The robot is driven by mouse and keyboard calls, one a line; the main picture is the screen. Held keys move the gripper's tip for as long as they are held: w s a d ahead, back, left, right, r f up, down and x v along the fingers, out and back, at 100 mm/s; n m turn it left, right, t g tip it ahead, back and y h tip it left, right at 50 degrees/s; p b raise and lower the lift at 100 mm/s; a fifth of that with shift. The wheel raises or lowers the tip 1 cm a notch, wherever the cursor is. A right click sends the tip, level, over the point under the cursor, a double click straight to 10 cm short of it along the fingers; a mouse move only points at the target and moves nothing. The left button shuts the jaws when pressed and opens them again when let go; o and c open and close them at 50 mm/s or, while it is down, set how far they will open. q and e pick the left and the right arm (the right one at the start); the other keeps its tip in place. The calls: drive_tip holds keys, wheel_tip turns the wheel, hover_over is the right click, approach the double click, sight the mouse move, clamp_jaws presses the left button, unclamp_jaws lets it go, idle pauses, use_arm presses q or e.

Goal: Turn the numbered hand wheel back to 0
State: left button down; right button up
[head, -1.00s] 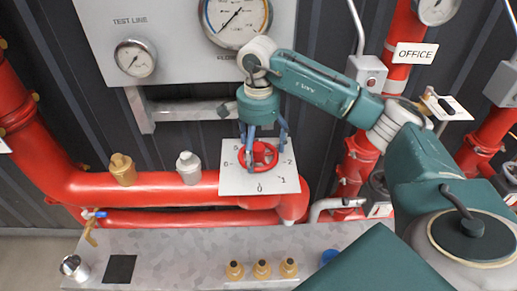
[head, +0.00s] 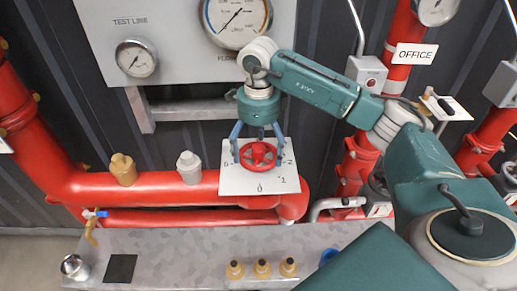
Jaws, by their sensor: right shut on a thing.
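The red hand wheel (head: 258,155) sits in front of a pale square plate (head: 232,181) with numbers around it. The 0 is at the bottom of the plate, with 1 and 2 up its right side. Which number the wheel points to is too small to tell. My right gripper (head: 259,150) comes down from above, its blue fingers on the left and right sides of the wheel, shut on its rim. The fingers cover part of the numbers. My left gripper is not in view.
A red pipe (head: 80,187) runs behind and left of the plate, with a brass cap (head: 122,169) and a grey cap (head: 189,167). Below is a grey bench (head: 180,246) with several brass fittings (head: 262,268). Gauges hang above.

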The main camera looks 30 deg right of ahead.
drive_tip(key=m, duration=0.5)
drive_tip(key=shift+m, duration=0.4)
drive_tip(key=shift+m+p, duration=0.3)
drive_tip(key=shift+m, duration=0.3)
drive_tip(key=m, duration=0.6)
drive_tip(key=shift+m+p, duration=0.4)
drive_tip(key=m+p, duration=0.1)
drive_tip(key=m, duration=0.3)
drive_tip(key=shift+r, duration=0.1)
drive_tip(key=m, duration=0.4)
